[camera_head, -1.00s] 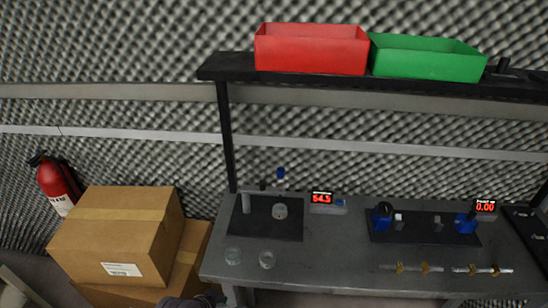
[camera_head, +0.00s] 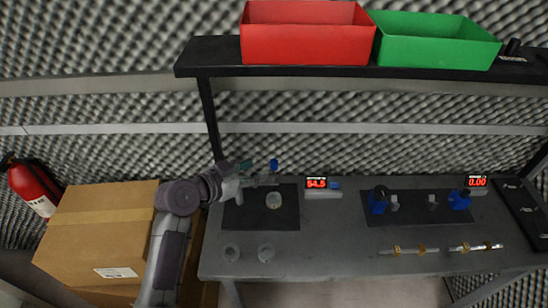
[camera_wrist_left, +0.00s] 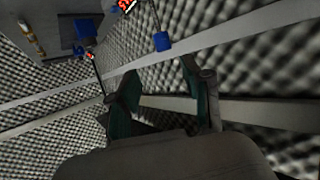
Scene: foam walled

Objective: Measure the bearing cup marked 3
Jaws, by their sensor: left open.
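A small round cup (camera_head: 273,201) sits on the black pad of the measuring stand at the left of the bench. Two more cups, a left one (camera_head: 231,252) and a right one (camera_head: 265,253), stand on the bare bench in front. No marking on any cup can be read. My left gripper (camera_head: 247,173) is open and empty beside the stand's post, left of its blue knob (camera_head: 273,165). In the left wrist view the open fingers (camera_wrist_left: 160,80) point toward a blue block (camera_wrist_left: 161,41). The stand's red display (camera_head: 317,183) reads about 54.5. My right gripper is out of view.
A second fixture with blue parts (camera_head: 378,201) and a 0.00 display (camera_head: 476,182) stands at the right. Two rods (camera_head: 410,250) lie in front of it. A red bin (camera_head: 307,45) and a green bin (camera_head: 435,48) sit on the shelf above.

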